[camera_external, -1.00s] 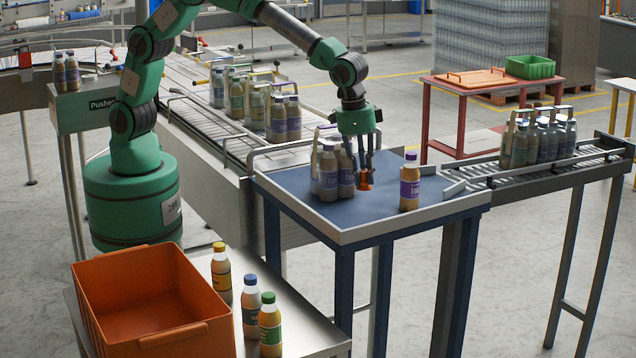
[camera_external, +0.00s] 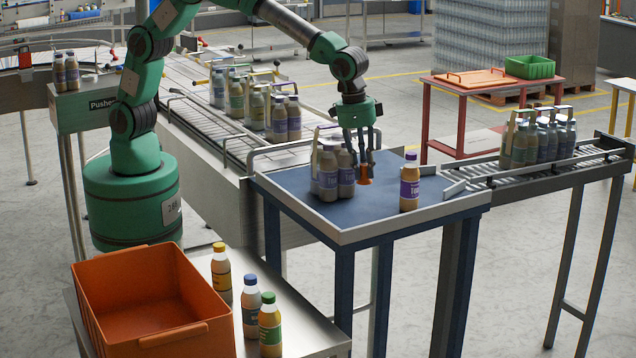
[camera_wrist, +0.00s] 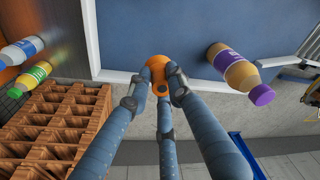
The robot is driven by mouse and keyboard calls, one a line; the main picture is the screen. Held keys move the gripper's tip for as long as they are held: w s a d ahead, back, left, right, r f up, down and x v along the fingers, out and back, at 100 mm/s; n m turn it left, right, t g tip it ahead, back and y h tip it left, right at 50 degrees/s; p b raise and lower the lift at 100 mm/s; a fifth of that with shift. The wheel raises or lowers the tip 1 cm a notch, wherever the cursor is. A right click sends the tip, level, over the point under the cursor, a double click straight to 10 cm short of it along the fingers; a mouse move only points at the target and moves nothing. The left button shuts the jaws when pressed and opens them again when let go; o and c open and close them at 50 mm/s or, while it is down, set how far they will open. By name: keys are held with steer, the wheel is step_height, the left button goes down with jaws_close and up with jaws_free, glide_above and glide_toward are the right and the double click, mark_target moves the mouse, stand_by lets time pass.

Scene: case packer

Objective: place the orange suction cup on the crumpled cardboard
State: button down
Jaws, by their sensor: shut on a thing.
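The orange suction cup (camera_external: 364,175) is held between the fingertips of my gripper (camera_external: 363,165), just above the blue table top (camera_external: 385,203). In the wrist view, the cup (camera_wrist: 158,66) shows between the fingers of my gripper (camera_wrist: 160,84), which are shut on it, near the table's pale rim. A gap under the cup is hard to judge. I cannot make out any crumpled cardboard in either view.
Grouped bottles (camera_external: 328,175) stand close left of my gripper. A purple-capped bottle (camera_external: 409,185) stands to its right, also seen in the wrist view (camera_wrist: 235,70). An orange crate (camera_external: 190,343) and several bottles stand front left. Raised rims edge the blue table.

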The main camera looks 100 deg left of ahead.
mark_target(363, 164)
step_height(363, 164, up, 11)
steer(key=s+a+r+m, duration=0.1)
steer(key=s+a, duration=0.7)
steer(key=a, duration=0.2)
steer(key=s+a+r, duration=0.1)
steer(key=s+a, duration=0.7)
steer(key=a, duration=0.3)
steer(key=s+a+f+b, duration=0.1)
steer(key=s+a, duration=0.3)
steer(key=s, duration=0.4)
steer(key=s+a+f, duration=0.1)
steer(key=s+a, duration=0.3)
steer(key=s, duration=0.3)
step_height(363, 164, down, 12)
steer(key=shift+s+r+m, duration=0.2)
steer(key=shift+r+m, duration=0.05)
steer(key=shift+m, duration=0.05)
steer(key=shift+a, duration=0.1)
steer(key=w+a, duration=0.1)
steer(key=w, duration=0.4)
steer(key=w+a+f, duration=0.1)
steer(key=w, duration=0.4)
steer(key=w+a+p, duration=0.1)
steer(key=w, duration=0.4)
steer(key=shift+w+a+f, duration=0.15)
steer(key=shift+w+f, duration=0.1)
steer(key=shift+w, duration=0.1)
